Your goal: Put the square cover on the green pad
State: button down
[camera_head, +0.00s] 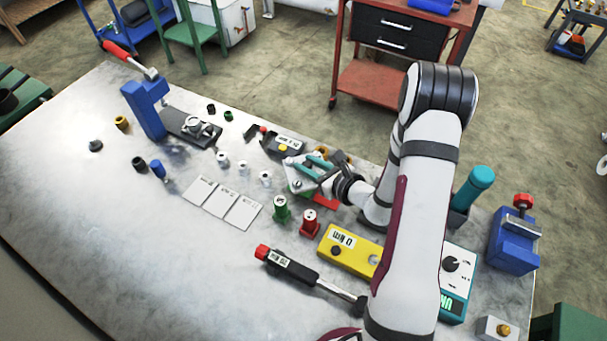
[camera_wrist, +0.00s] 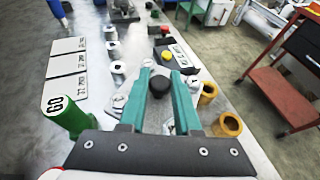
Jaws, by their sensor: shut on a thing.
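My gripper (camera_head: 314,164) is low over the middle of the bench, its teal fingers shut on the black knob of the square cover. In the wrist view the fingers (camera_wrist: 160,80) stand on either side of that dark knob (camera_wrist: 159,86). The square cover (camera_head: 297,172) is a light grey plate, partly hidden by the fingers. The green pad (camera_head: 295,190) shows as a narrow green edge just under the cover, with a red pad (camera_head: 326,202) beside it. I cannot tell whether the cover touches the green pad.
A green cylinder (camera_head: 281,209) and a red cylinder (camera_head: 310,223) stand close in front. Three white cards (camera_head: 220,200) lie to the left. Small grey metal parts (camera_head: 243,168) stand left of the gripper. The bench's left side is mostly clear.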

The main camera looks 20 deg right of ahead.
jog(key=f, duration=0.3)
jog(key=w+a+f, duration=0.1)
jog(key=shift+f, duration=0.4)
jog(key=shift+s, duration=0.1)
jog(key=c, duration=0.6)
grip_release()
